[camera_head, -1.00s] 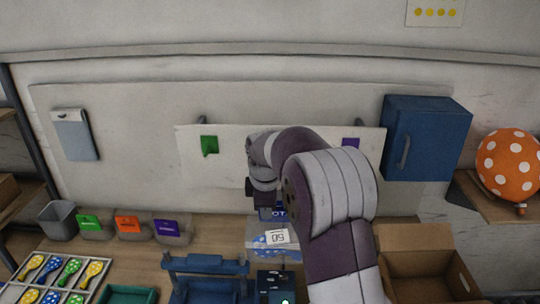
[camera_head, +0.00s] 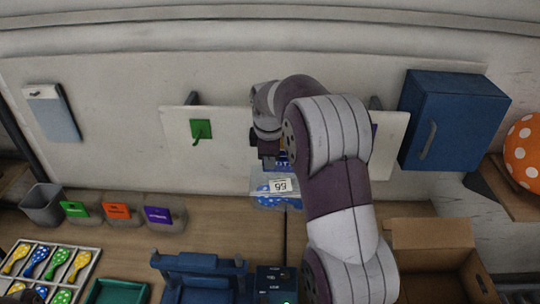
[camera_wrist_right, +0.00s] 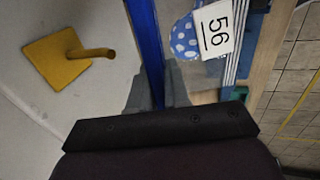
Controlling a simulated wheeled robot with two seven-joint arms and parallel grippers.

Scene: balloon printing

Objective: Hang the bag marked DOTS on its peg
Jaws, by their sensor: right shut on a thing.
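My right gripper (camera_head: 268,163) is shut on the blue top strip of a clear bag (camera_head: 275,190). The bag has blue dotted contents and a white label reading 56. It hangs in front of the wall, just below the white peg board (camera_head: 225,150). In the right wrist view the gripper (camera_wrist_right: 157,92) pinches the blue strip (camera_wrist_right: 146,45), and the bag (camera_wrist_right: 185,38) extends to the right. A yellow peg (camera_wrist_right: 92,53) on a square yellow plate stands left of the strip, apart from it. My arm hides this peg in the head view.
A green peg (camera_head: 200,130) is at the board's left; a purple one is mostly behind my arm. A blue cabinet (camera_head: 452,120) is to the right, above an open cardboard box (camera_head: 430,235). Bins (camera_head: 165,216) and a blue stand (camera_head: 200,268) occupy the table.

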